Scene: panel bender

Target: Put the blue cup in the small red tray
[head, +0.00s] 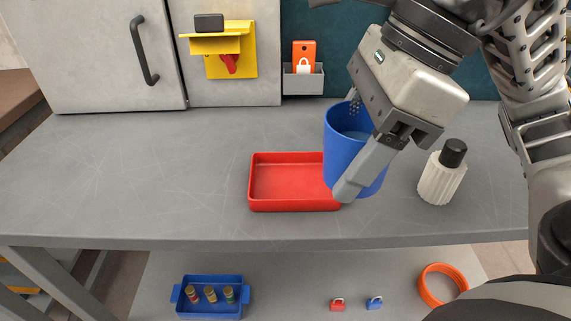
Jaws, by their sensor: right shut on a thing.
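The blue cup (343,146) is upright in my right gripper (352,143), which is shut on its wall. One finger shows on the near side of the cup; the other is mostly hidden behind it. The small red tray (262,205) lies on the grey table. The cup overlaps the tray's right end in the head view, and I cannot tell whether it touches the tray. That end of the tray is partly hidden by the cup and finger. My left gripper is not in view.
A white ribbed bottle with a black cap (441,178) stands right of the cup. The grey table (130,170) is clear on the left. On the lower shelf are a blue bin (211,312), small padlocks (337,305) and an orange ring (426,291).

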